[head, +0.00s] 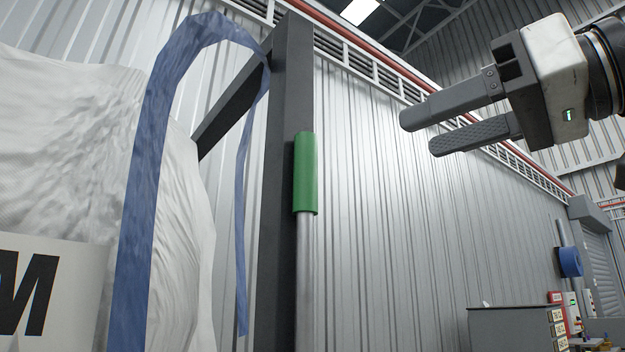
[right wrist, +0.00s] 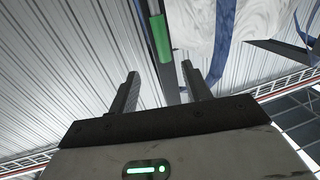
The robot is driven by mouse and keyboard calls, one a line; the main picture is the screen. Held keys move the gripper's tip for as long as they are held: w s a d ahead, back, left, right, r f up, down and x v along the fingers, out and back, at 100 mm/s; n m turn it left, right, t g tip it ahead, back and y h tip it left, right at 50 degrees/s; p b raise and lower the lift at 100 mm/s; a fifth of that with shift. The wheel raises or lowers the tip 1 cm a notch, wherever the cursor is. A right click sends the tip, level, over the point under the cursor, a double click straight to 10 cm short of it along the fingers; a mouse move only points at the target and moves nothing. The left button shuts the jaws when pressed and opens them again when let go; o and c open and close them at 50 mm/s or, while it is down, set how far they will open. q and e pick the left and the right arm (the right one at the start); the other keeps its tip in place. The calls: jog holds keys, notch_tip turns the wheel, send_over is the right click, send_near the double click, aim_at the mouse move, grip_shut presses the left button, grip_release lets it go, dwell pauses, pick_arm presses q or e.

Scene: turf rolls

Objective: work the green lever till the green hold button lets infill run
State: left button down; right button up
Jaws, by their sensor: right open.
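The green lever grip (head: 306,172) sits on top of an upright metal rod (head: 305,280), beside a dark post (head: 284,120). My right gripper (head: 415,134) is open and empty, to the right of the grip and a little higher in the head view, apart from it. In the right wrist view the green grip (right wrist: 160,38) shows beyond the two fingers (right wrist: 160,84), between them and not touching. The green hold button is not seen in either view. My left gripper is not in view.
A large white bulk bag (head: 60,150) with a blue strap (head: 150,180) hangs at the left from the post's arm. A grey cabinet (head: 508,328) stands low at the right. A ribbed metal wall (head: 390,220) lies behind. The space between gripper and grip looks clear.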

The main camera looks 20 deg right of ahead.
aim_at(316, 172)
jog(key=p+x, duration=0.3)
jog(key=x, duration=1)
jog(key=shift+w+a+r, duration=0.1)
jog(key=shift+w+a, duration=0.1)
jog(key=shift+a, duration=0.15)
jog(key=shift+w+a, duration=0.2)
jog(key=shift+w, duration=0.2)
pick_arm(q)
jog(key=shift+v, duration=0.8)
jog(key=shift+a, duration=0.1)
